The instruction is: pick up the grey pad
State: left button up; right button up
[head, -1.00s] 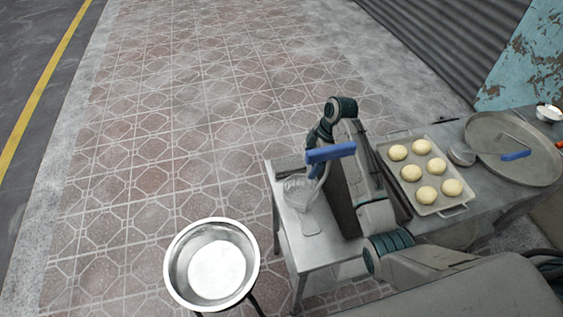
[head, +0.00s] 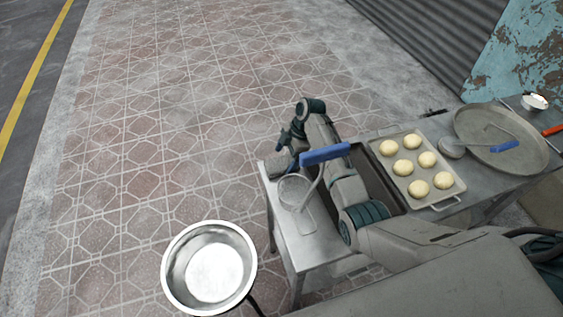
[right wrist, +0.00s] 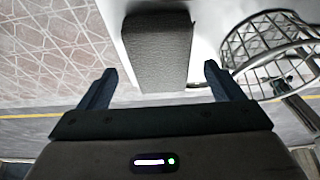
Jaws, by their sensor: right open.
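The grey pad (head: 278,169) lies at the far left corner of the metal table (head: 312,248). In the right wrist view the pad (right wrist: 157,50) is a dark, textured block lying ahead of my fingers. My right gripper (right wrist: 161,78) is open and empty, its two fingers spread wider than the pad and pointing toward its near end. In the head view my right gripper (head: 287,142) is small, just above and beside the pad. Whether a finger touches the pad cannot be told. My left gripper is not in view.
A wire skimmer (head: 291,191) with a blue handle (head: 325,154) is close to the pad; its basket (right wrist: 262,48) is right of my fingers. A tray (head: 440,200) of dough balls and a round pan (head: 535,160) are further right. A metal bowl (head: 170,270) is lower left.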

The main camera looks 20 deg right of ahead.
aim_at(284, 162)
jog(key=shift+x, duration=0.9)
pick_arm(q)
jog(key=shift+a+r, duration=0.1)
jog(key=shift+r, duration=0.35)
pick_arm(e)
jog(key=shift+a+f, duration=0.1)
jog(key=shift+f, duration=0.1)
jog(key=c, duration=1.1)
jog(key=shift+o, duration=0.2)
